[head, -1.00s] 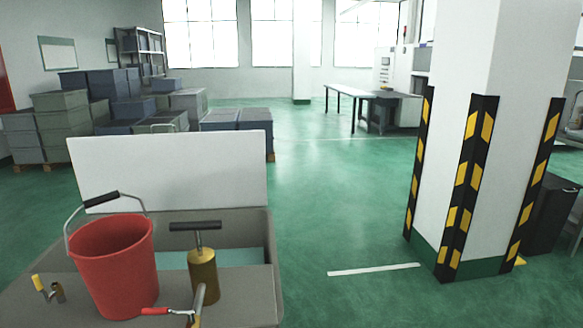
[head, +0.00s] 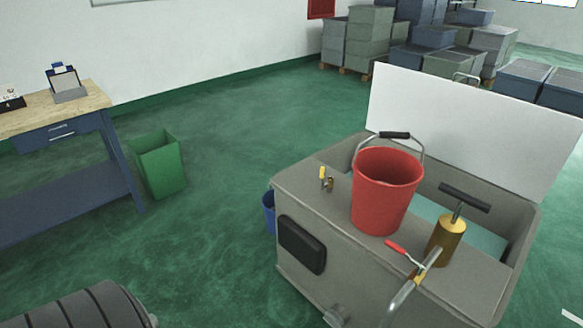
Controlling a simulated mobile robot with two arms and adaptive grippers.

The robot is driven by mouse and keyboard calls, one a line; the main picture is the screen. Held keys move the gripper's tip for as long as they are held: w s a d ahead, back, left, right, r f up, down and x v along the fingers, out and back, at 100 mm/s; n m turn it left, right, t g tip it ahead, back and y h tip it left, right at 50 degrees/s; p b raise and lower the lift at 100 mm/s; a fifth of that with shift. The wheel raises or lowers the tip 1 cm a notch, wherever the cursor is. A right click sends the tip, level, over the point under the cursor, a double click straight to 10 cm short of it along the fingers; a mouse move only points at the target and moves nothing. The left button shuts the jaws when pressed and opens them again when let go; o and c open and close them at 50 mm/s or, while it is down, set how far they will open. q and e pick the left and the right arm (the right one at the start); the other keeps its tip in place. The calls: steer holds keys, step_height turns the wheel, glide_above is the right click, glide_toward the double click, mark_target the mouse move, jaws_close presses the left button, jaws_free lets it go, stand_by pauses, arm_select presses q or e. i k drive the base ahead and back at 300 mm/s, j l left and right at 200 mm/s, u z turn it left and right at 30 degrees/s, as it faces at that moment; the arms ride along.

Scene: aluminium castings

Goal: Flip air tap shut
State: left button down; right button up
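Two small handled fittings are on the grey cabinet (head: 330,235); I cannot tell which is the air tap. One is a brass fitting with an upright yellow handle (head: 322,174), left of the red bucket (head: 386,190). The other is a red-handled lever (head: 403,252) beside a bent metal pipe (head: 405,298), in front of the bucket and a brass hand pump (head: 446,240) with a black T-handle. The red lever points up and left, away from the pipe. Neither of my grippers is in the head view.
A white raised panel (head: 470,125) stands behind the cabinet. A green bin (head: 160,165) and a wood-topped workbench (head: 60,107) are at left. Stacked crates (head: 365,40) stand at the back. A dark ribbed rounded shape (head: 75,308) lies at bottom left. Green floor between is clear.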

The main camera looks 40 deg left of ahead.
mark_target(322, 169)
steer(key=u, duration=1.05)
steer(key=i+j+u, duration=0.1)
steer(key=i+j, duration=0.2)
steer(key=j, duration=0.2)
steer(key=i+j+u, duration=0.15)
steer(key=i+j, duration=0.2)
steer(key=j, duration=0.2)
steer(key=i+j+u, duration=0.1)
steer(key=i+j, duration=0.2)
steer(key=j, duration=0.15)
